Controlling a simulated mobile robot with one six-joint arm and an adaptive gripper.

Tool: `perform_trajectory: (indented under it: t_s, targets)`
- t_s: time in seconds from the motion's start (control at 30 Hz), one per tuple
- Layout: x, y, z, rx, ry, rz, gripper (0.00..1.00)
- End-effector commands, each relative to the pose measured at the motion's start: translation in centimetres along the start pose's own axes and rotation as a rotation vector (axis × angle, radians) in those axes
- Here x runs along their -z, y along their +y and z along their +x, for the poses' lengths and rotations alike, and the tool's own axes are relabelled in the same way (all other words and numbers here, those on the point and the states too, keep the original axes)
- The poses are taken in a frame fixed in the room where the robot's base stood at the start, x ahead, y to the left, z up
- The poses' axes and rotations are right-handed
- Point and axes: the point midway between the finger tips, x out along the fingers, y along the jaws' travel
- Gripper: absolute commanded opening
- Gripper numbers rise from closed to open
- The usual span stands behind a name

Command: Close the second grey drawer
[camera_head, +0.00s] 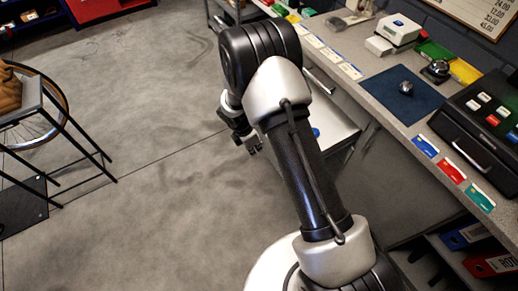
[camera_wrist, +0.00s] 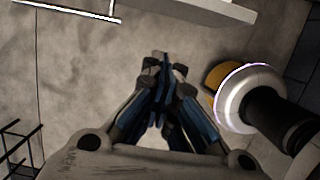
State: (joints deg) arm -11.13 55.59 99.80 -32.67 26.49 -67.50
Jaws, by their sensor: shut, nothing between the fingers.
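A pale grey drawer (camera_head: 341,127) stands pulled out from under the counter in the head view, partly hidden behind my arm. A bit of something blue shows inside it. I cannot tell from this angle which drawer in the stack it is. A pale panel edge (camera_wrist: 215,9), perhaps of this drawer, crosses the top of the wrist view. My gripper (camera_head: 252,147) hangs over the floor to the left of the drawer, apart from it. In the wrist view its fingers (camera_wrist: 163,62) are together with nothing between them.
The counter (camera_head: 372,87) along the right carries a dark blue mat (camera_head: 398,101), a black case (camera_head: 480,125) and coloured cards. Binders (camera_head: 490,263) sit on a low shelf at lower right. A stand with a wheel (camera_head: 45,125) is at left. The middle floor is clear.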

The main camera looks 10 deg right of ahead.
Motion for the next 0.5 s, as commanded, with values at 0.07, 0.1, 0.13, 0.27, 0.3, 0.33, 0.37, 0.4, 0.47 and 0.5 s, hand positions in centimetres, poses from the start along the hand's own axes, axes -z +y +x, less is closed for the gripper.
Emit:
perform_trajectory:
  t_s: [0.07, 0.1, 0.13, 0.27, 0.3, 0.33, 0.37, 0.4, 0.47, 0.5]
  targets:
    - [0.1, -0.1, 2.0, 0.004, 0.0, 0.002, 0.0]
    - [0.1, -0.2, 3.0, 0.005, 0.0, 0.003, 0.0]
    - [0.1, -0.2, 3.7, 0.005, 0.0, 0.003, 0.0]
    - [0.1, -0.2, 6.5, 0.004, 0.001, 0.003, 0.0]
    - [0.1, -0.2, 7.4, 0.005, 0.0, 0.003, 0.0]
    - [0.1, -0.2, 8.0, 0.005, 0.0, 0.003, 0.0]
    - [0.1, -0.2, 8.5, 0.004, 0.001, 0.004, 0.0]
    - [-0.5, -0.1, 8.7, 0.002, 0.0, 0.008, 0.0]
    - [-1.6, -0.1, 8.7, 0.0, 0.0, 0.009, 0.0]
    - [-2.2, -0.1, 8.8, 0.001, 0.0, 0.009, 0.0]
